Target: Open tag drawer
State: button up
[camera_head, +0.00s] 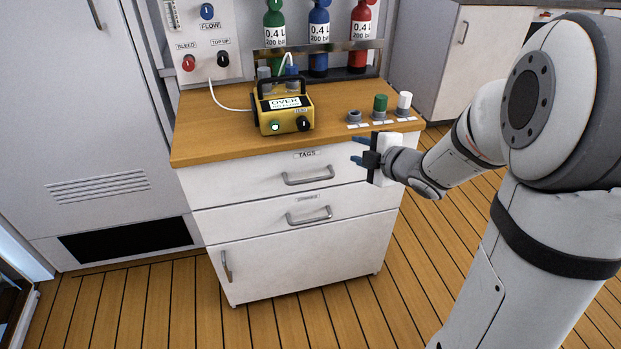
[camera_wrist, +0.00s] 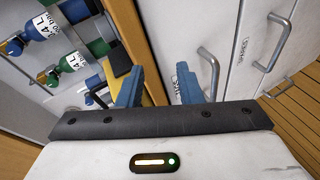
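The tag drawer (camera_head: 262,181) is the top drawer of the white cabinet, with a "TAGS" label above its grey bar handle (camera_head: 307,177). It is shut, flush with the cabinet front. In the wrist view the handle (camera_wrist: 209,72) nearest my fingers stands just right of the right finger. My gripper (camera_head: 357,150) is to the right of the handle, near the cabinet's right front edge at about worktop height. In the wrist view its two blue fingers (camera_wrist: 158,88) are apart with nothing held between them. It does not appear to touch the handle.
A second drawer (camera_head: 309,215) and a lower door (camera_head: 300,262) are below, both shut. On the wooden worktop (camera_head: 215,125) stand a yellow meter box (camera_head: 283,108) and several small caps. Gas bottles (camera_head: 319,30) stand behind. The floor in front is clear.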

aim_at(312, 181)
jog(key=s+a+f+n+g+y+b, duration=0.35)
jog(key=a+f+n+y+b, duration=0.2)
jog(key=f+n, duration=0.2)
jog(key=shift+m+y, duration=0.25)
jog(key=shift+y, duration=0.4)
jog(key=x, duration=0.5)
jog(key=b+x, duration=0.1)
jog(key=x, duration=0.1)
jog(key=shift+s+a+f, duration=0.1)
jog(key=shift+a+f, duration=0.15)
jog(key=shift+f, duration=0.2)
grip_shut()
